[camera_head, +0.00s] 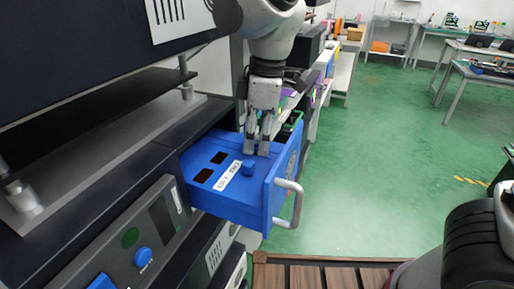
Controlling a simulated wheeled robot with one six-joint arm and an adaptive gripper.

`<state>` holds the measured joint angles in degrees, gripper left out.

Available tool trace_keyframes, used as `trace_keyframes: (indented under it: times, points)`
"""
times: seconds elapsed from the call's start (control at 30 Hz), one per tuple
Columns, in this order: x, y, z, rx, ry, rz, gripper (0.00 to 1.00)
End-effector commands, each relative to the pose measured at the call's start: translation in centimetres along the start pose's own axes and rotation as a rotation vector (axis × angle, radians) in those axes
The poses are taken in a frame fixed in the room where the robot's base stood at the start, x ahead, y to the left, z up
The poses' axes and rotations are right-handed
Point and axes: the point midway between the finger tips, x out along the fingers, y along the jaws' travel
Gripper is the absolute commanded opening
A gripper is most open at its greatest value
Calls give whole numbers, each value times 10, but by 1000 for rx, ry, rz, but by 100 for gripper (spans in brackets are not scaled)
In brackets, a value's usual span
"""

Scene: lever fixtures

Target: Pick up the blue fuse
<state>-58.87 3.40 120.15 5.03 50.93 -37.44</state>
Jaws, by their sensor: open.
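A small blue knob-like piece, which looks like the blue fuse (249,168), stands up from the blue top of an open drawer (237,207). It is beside a white printed label (227,176). My gripper (257,150) points down over the drawer, with its two fingers slightly apart. The fingertips are just behind and to the right of the blue piece in the picture. I cannot tell whether they touch the drawer top, or whether something lies between them.
Two dark square openings (203,175) are left of the label. A grey handle (291,204) sticks out from the drawer front. A panel with a blue knob (143,257) is at lower left. A slatted wooden surface (325,277) is below. Green floor to the right is open.

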Motion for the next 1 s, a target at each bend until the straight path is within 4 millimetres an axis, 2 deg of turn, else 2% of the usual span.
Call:
trace_keyframes:
  times: [0.27,0.5,0.83,1.0]
  points:
    - [5,0,0,0,2,1,41]
    - [5,0,0,1,1,1,0]
    - [3,0,0,1,2,1,0]
    - [-20,1,-4,0,6,4,0]
